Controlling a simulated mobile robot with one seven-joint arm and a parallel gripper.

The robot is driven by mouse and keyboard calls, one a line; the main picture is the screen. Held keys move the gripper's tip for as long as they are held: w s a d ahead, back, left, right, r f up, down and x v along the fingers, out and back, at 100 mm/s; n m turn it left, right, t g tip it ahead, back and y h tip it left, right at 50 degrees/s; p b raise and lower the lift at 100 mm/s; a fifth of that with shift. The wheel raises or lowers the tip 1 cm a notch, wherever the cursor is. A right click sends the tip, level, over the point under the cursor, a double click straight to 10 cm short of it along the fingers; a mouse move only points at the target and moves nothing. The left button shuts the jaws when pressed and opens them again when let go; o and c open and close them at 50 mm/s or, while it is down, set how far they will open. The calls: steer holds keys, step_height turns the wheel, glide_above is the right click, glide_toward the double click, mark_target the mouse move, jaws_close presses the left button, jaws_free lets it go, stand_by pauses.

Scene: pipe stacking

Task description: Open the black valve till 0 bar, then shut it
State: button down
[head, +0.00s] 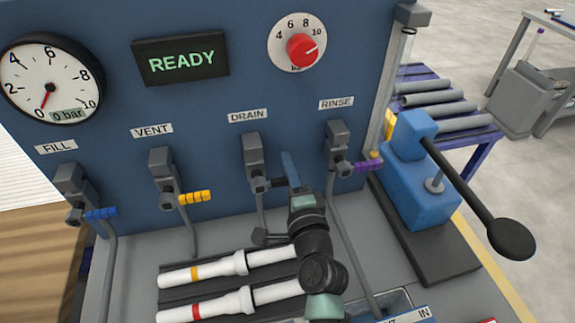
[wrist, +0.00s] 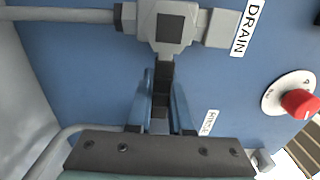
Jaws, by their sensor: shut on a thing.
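The black valve handle (head: 276,183) is on the grey valve (head: 252,150) under the DRAIN label. It points out to the right, crosswise to the pipe, like the other valve handles. My gripper (head: 287,170) is at this handle, its blue fingers on either side of it. In the wrist view the black handle (wrist: 161,85) lies between the fingers of my gripper (wrist: 163,105), which is shut on it. The fingers hide part of the handle. The gauge (head: 50,78) has its red needle near 0, and its display (head: 69,115) reads 0 bar.
FILL has a blue handle (head: 101,213), VENT a yellow one (head: 195,197), RINSE a purple one (head: 368,167), close right of my gripper. A READY display (head: 181,64) and red knob (head: 302,50) are above. White tubes (head: 205,270) lie below; a blue pump (head: 415,180) stands right.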

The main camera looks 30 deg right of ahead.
steer(key=shift+f, duration=0.15)
steer(key=c, duration=0.8)
jaws_free()
steer(key=b+v, duration=0.1)
steer(key=v, duration=1.2)
